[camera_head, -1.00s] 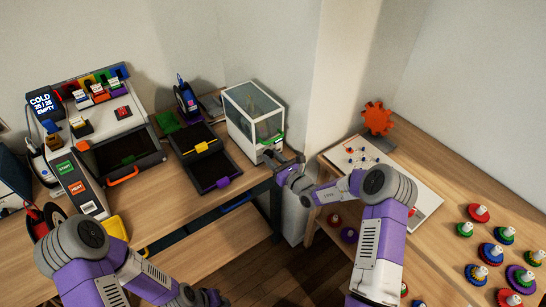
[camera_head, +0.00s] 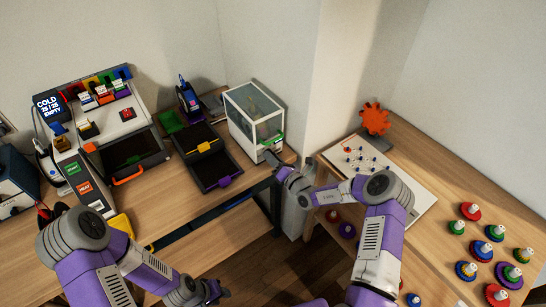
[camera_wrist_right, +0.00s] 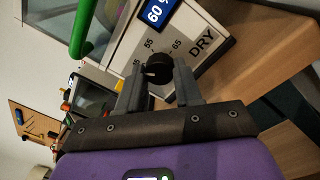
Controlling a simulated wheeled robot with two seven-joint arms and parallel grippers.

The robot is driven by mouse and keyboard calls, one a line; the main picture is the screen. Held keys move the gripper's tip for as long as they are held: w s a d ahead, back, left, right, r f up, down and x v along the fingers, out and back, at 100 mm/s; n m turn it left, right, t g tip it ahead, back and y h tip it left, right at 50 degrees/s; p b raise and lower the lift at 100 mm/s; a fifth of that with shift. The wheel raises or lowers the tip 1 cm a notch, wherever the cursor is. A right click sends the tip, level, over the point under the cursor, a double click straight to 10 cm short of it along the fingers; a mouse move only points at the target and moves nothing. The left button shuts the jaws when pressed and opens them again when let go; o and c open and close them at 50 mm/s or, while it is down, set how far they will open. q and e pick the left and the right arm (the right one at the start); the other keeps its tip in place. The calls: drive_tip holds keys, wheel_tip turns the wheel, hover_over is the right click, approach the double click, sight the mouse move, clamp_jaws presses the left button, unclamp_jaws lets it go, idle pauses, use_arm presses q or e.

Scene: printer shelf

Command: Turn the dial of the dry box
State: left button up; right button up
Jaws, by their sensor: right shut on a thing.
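The dry box (camera_head: 256,117) is a white-framed case with clear panels and a green handle (camera_head: 272,140), standing at the right end of the wooden bench. In the right wrist view its front (camera_wrist_right: 190,40) shows a "60" display, the word DRY and a scale with 55 and 65. My right gripper (camera_wrist_right: 159,75) is at that front, its fingers shut on the black dial (camera_wrist_right: 157,70). In the head view my right gripper (camera_head: 279,160) is at the lower front of the box, where the dial is hidden. My left gripper (camera_head: 214,292) hangs low at the bottom, too unclear to read.
A printer-like machine (camera_head: 120,120) with a "COLD" display stands on the bench at left. Dark open trays (camera_head: 210,160) lie left of the dry box. A second table at right holds a white board (camera_head: 405,190), an orange gear (camera_head: 375,120) and several coloured gears.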

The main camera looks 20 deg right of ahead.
idle(0.3)
drive_tip(key=o, duration=1)
drive_tip(key=shift+o, duration=0.2)
drive_tip(key=p+v, duration=0.1)
drive_tip(key=v, duration=0.6)
drive_tip(key=shift+s, duration=0.3)
